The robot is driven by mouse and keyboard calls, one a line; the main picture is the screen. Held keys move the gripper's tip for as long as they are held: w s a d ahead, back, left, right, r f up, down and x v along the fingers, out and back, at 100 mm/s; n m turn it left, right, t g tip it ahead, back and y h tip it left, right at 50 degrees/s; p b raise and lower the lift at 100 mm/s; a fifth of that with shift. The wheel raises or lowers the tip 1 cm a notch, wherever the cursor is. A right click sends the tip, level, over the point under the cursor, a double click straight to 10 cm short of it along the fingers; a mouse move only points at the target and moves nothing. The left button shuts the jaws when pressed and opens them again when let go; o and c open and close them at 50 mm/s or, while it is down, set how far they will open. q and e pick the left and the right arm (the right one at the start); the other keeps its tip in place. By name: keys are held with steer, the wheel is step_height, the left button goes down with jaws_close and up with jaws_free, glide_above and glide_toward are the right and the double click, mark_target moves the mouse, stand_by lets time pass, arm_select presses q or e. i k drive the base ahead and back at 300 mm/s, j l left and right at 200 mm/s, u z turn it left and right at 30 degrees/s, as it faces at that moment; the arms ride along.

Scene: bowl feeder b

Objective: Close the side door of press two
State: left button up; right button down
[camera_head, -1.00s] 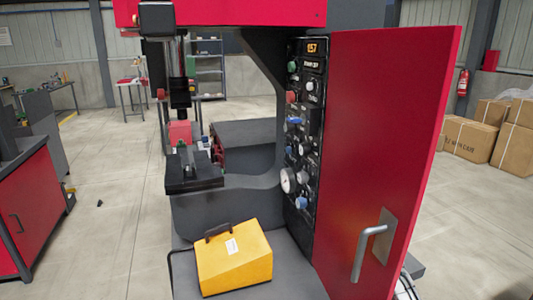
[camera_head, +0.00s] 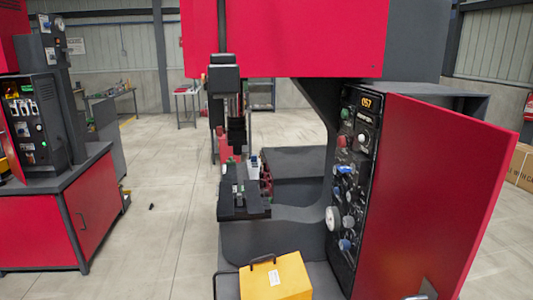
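A press (camera_head: 290,40) with a red head and dark grey frame stands ahead. Its red side door (camera_head: 428,190) is swung open at the right, standing out from the panel of knobs and gauges (camera_head: 352,170). The door's metal handle (camera_head: 428,290) shows only in part at the bottom edge. Neither of my grippers is in the view. I cannot read a number that marks this press as press two.
A yellow box (camera_head: 276,277) sits on the press base below the tool. Another red machine (camera_head: 60,215) stands at the left. Open concrete floor (camera_head: 160,220) lies between the machines. Cardboard boxes (camera_head: 522,165) stand at the far right.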

mark_target(441, 173)
steer(key=k+l, duration=0.1)
steer(key=k, duration=0.35)
steer(key=k+l, duration=0.1)
steer(key=k, duration=0.4)
